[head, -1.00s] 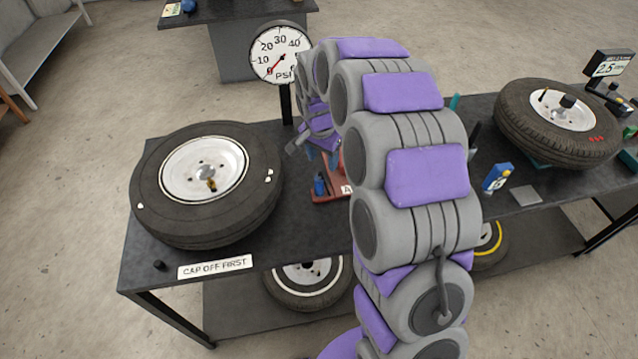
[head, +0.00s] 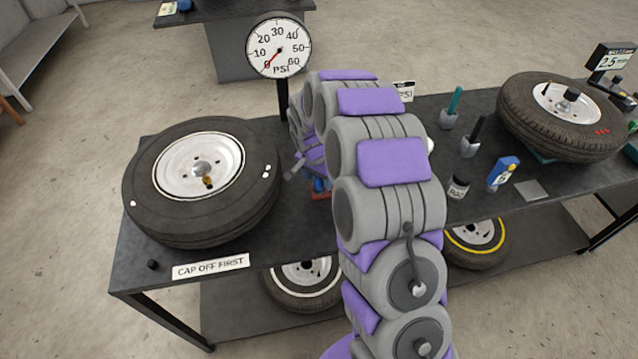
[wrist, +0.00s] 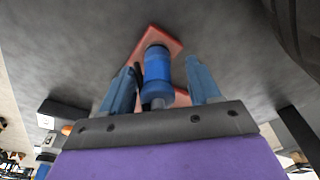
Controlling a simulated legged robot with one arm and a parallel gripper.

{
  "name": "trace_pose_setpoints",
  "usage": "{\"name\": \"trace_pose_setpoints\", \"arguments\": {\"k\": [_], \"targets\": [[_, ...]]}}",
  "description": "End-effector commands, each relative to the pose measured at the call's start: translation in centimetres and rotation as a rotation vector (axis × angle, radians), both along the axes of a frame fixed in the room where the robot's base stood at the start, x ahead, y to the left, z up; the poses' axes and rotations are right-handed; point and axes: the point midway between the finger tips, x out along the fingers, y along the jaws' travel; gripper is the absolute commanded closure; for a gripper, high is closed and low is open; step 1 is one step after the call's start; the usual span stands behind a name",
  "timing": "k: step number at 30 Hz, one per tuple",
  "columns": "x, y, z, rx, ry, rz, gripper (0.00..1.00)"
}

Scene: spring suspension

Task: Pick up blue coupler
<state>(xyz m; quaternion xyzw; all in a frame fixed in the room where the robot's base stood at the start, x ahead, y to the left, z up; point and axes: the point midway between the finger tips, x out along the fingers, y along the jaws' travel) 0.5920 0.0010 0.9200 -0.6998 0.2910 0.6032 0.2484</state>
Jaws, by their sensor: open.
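The blue coupler (wrist: 157,70) stands in the wrist view between the two blue fingers of my gripper (wrist: 160,64). A gap shows on its right side; on its left the finger is close, and I cannot tell whether it touches. A dark part shows beside its lower end. It is on or just above a red tray (wrist: 172,42). In the head view my arm hides most of my gripper and of the red tray (head: 321,196); a small blue patch shows above the tray edge.
A large tyre (head: 200,182) lies left on the dark bench (head: 290,235), with a "CAP OFF FIRST" sign (head: 210,267) and a small black cap (head: 152,264) in front. The gauge (head: 279,48) stands behind. A bottle (head: 458,187), a blue tool (head: 503,174) and another tyre (head: 560,115) are right.

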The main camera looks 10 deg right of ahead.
Motion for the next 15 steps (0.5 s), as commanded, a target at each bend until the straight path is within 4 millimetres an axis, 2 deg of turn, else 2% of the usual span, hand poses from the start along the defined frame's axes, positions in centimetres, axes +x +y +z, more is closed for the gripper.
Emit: {"name": "trace_pose_setpoints", "arguments": {"k": [2,8,15], "targets": [[0.05,-0.19,-0.84,0.001,0.001,0.0,0.38],[0.07,-0.67,-0.76,0.006,-0.002,0.0,0.38],[0.09,-0.57,-0.77,0.006,-0.001,0.0,0.59]]}}
